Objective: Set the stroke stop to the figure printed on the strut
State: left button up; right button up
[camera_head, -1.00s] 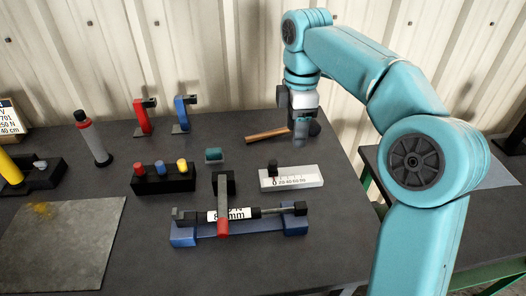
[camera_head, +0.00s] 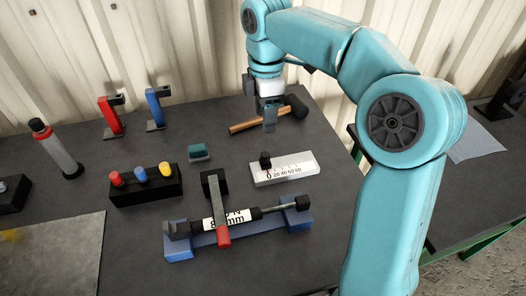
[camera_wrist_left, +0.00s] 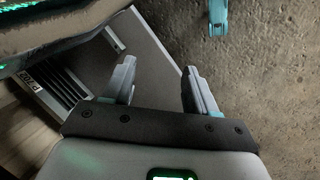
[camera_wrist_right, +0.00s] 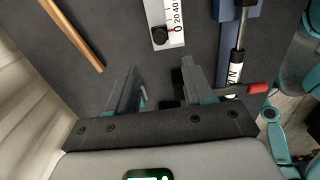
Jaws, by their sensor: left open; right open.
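The strut (camera_head: 269,210) lies in a blue cradle (camera_head: 298,218). Its white label (camera_head: 238,216) is partly covered by a clamp arm with a red end (camera_head: 223,236); "mm" shows, but the full figure cannot be read. The stroke stop is a white scale block (camera_head: 298,172) with a black knob (camera_head: 265,160) at its left, low-number end. The scale also shows in the right wrist view (camera_wrist_right: 158,12). My right gripper (camera_head: 269,123) is open and empty behind the block, above the hammer. In its wrist view the open jaws (camera_wrist_right: 160,82) are apart from the knob. My left gripper (camera_wrist_left: 158,78) is open and empty, away from the bench top.
A hammer (camera_head: 245,127) lies behind the scale block. A black holder (camera_head: 146,188) with red, blue and yellow pegs stands left of the strut. Red (camera_head: 110,117) and blue (camera_head: 155,107) brackets and a grey-red cylinder (camera_head: 58,150) stand farther left. A teal-topped block (camera_head: 199,152) sits nearby.

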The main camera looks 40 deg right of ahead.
aim_at(265, 154)
notch_tip(265, 154, down, 13)
jog(key=shift+r+b, duration=0.2)
jog(key=shift+b, duration=0.7)
